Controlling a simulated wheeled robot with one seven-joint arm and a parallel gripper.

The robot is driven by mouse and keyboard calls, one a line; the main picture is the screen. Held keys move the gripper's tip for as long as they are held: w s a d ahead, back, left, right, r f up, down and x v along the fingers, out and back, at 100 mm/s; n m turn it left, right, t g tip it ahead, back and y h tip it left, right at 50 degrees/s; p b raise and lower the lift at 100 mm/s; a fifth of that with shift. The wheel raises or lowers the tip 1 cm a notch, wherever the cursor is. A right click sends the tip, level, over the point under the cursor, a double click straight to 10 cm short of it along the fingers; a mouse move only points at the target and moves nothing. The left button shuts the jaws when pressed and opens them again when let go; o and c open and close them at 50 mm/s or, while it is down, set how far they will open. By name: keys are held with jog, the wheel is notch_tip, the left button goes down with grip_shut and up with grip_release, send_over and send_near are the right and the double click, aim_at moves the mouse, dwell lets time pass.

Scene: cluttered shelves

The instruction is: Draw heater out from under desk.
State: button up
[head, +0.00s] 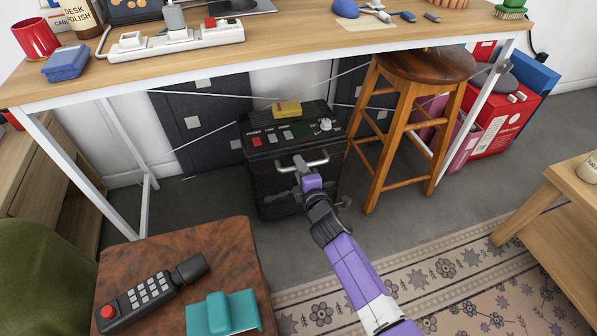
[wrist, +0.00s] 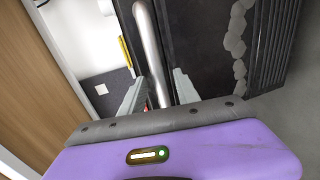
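The heater (head: 290,180) is a black box with a top control panel, standing on the floor under the desk (head: 300,45). A silver bar handle (head: 318,162) runs across its front upper part and shows large in the wrist view (wrist: 150,45). My gripper (head: 302,172) is at the handle. In the wrist view its two grey fingers (wrist: 158,82) lie either side of the bar, with narrow gaps visible, so it looks open around the bar. The heater's lower front is partly hidden by my arm.
A yellow item (head: 287,109) lies on the heater. A wooden stool (head: 410,120) stands close on its right. A brown side table (head: 185,265) with a phone is front left. Cables hang behind. Open floor and a patterned rug (head: 450,280) lie in front.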

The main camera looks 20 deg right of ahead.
jog(key=shift+w+f, duration=0.1)
jog(key=shift+w, duration=0.55)
grip_shut()
dwell(1.0)
